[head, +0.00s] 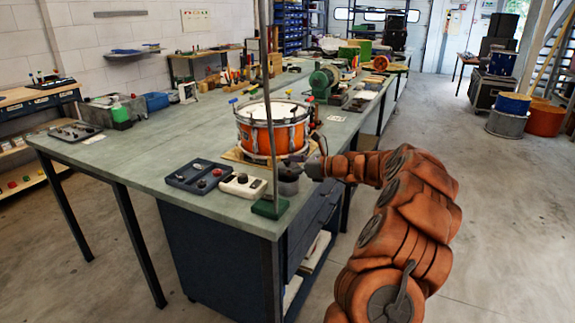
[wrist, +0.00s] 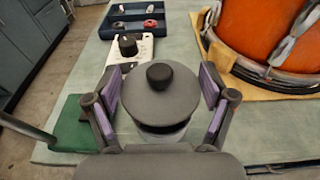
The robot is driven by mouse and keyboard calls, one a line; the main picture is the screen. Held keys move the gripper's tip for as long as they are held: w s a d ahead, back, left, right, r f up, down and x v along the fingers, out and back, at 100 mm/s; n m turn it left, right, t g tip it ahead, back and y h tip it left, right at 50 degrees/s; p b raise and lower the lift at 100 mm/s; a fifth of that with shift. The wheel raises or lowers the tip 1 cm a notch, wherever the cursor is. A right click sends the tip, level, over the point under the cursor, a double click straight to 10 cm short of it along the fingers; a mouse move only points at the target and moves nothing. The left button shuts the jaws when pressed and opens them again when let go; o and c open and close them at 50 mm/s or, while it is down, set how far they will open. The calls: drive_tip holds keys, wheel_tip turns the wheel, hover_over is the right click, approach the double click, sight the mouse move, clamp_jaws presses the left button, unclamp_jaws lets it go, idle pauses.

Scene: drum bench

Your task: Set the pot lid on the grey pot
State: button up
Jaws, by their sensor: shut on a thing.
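The pot lid (wrist: 150,98), a dark grey disc with a black knob, is between the purple-padded fingers of my gripper (wrist: 160,92), which is shut on it. The grey pot (wrist: 168,134) shows only in part beneath the lid in the wrist view, its near edge peeking out below. I cannot tell whether the lid touches the pot's rim. In the head view the grey pot (head: 288,186) stands on the bench near its right edge, with my gripper (head: 305,168) reaching in from the right at lid height.
An orange drum (head: 272,130) on a tan board (wrist: 225,62) stands just behind the pot. A white box with a black knob (head: 242,185) and a dark tray (head: 200,176) lie to the left. A green-based upright pole (head: 270,206) stands close in front.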

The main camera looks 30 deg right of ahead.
drive_tip(key=shift+f+b, duration=0.55)
drive_tip(key=shift+f, duration=0.4)
drive_tip(key=shift+s+r+p, duration=0.1)
drive_tip(key=shift+p, duration=0.95)
idle(0.4)
drive_tip(key=shift+f, duration=0.7)
idle(0.6)
drive_tip(key=o, duration=0.7)
drive_tip(key=shift+d, duration=0.1)
drive_tip(key=p+v, duration=0.5)
drive_tip(key=v, duration=0.6)
idle(0.5)
idle(0.5)
